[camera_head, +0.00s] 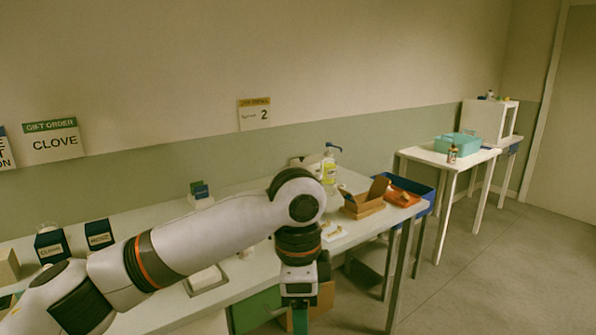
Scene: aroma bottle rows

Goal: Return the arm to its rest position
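My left arm (215,240) comes in from the lower left and stretches across the white workbench (235,190). Its elbow is bent high over the bench, and the last part points down. My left gripper (300,318) hangs near the bottom edge of the picture, in front of the bench's front edge. Its fingers are small and partly cut off, so I cannot see whether they are apart or hold anything. My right gripper is not in view.
A side table (430,157) holds a teal crate (455,145) and a small bottle (452,154). Floor at the right is clear.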

